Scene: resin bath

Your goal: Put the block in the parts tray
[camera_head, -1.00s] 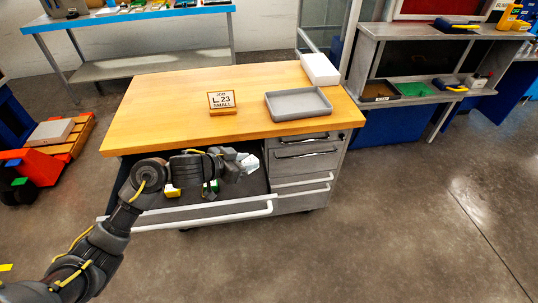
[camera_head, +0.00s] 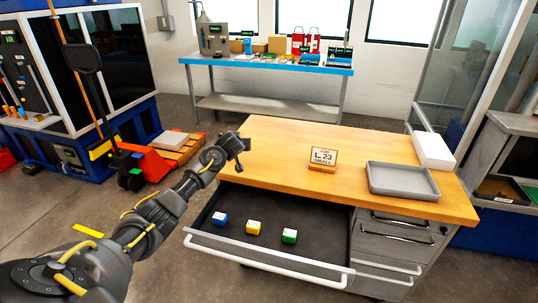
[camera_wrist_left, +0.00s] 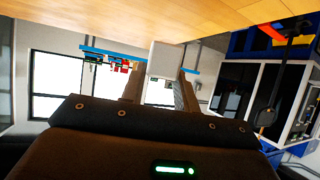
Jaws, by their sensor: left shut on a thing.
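My left gripper (camera_head: 238,147) is at the left end of the wooden worktop, near its edge. In the left wrist view its fingers (camera_wrist_left: 160,92) are shut on a pale grey-white block (camera_wrist_left: 166,60). In the head view I cannot make out the held block behind the dark gripper. The parts tray (camera_head: 402,194), grey, shallow and empty, lies at the right of the worktop, well away from the gripper. My right gripper is not in view.
The open drawer (camera_head: 280,262) below the worktop holds a blue block (camera_head: 220,219), a yellow block (camera_head: 253,228) and a green block (camera_head: 289,236). A job sign (camera_head: 323,159) reading L-23 SMALL stands mid-worktop. A white box (camera_head: 433,151) stands behind the tray.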

